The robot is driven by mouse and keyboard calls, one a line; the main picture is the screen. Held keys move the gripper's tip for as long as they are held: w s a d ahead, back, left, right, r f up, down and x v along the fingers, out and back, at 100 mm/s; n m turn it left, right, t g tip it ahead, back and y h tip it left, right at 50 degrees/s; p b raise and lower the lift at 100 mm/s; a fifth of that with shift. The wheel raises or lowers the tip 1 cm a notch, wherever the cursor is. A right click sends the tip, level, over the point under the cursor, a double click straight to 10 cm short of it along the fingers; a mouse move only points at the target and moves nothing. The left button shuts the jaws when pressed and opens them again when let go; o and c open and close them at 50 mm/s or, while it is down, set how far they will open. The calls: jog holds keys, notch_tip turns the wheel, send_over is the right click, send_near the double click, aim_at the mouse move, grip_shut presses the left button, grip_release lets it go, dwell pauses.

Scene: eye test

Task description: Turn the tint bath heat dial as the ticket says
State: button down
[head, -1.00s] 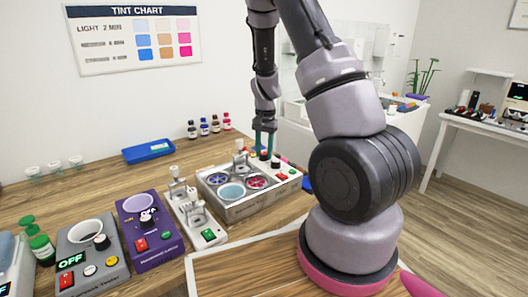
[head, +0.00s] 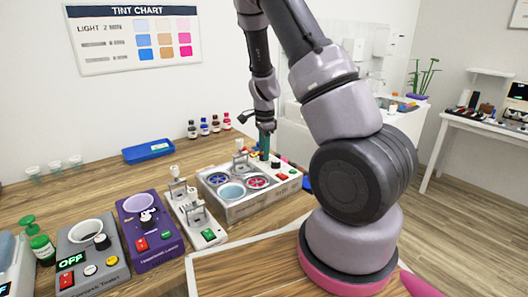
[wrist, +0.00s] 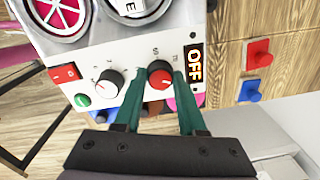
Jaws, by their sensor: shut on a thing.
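The tint bath (head: 250,207) is a pale metal box on the wooden table, with round wells in its top. In the wrist view its white front panel (wrist: 125,58) carries a red-faced dial (wrist: 160,75) beside a display (wrist: 195,62) that reads OFF. A second dial (wrist: 108,82) with a white face sits to its left. My gripper (wrist: 158,90) has its teal fingers shut on the red-faced dial, one on each side. The dial's pointer angle is unclear. In the head view my gripper (head: 264,146) reaches down at the bath's far end. I see no readable ticket.
A red switch (wrist: 66,73) and a green button (wrist: 82,100) share the panel. A white device (head: 196,212), a purple device (head: 150,232) and a grey device (head: 92,255) stand left of the bath. A blue tray (head: 148,151) and several bottles lie behind. A tint chart (head: 135,38) hangs on the wall.

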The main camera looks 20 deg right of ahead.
jog(key=shift+w+m, duration=0.1)
jog(key=shift+m, duration=0.4)
jog(key=shift+c, duration=2.4)
grip_release()
notch_tip(320, 180, up, 11)
jog(key=shift+s, duration=0.25)
jog(key=shift+f, duration=0.1)
jog(key=s+a+r+n+t+y, duration=0.2)
jog(key=s+r+n, duration=0.3)
jog(key=r, duration=0.4)
jog(key=s+a+r+n+t+y, duration=0.1)
jog(key=s+a+r+n+t, duration=0.15)
jog(key=s+r, duration=0.5)
jog(key=s+r+n+t, duration=0.1)
jog(key=s+r+n, duration=0.2)
jog(key=s, duration=0.2)
jog(key=s+a+r+n+t+h, duration=0.1)
jog(key=s+r+n, duration=0.2)
jog(key=s, duration=0.3)
jog(key=shift+a+r+n, duration=0.25)
jog(key=shift+n, duration=0.4)
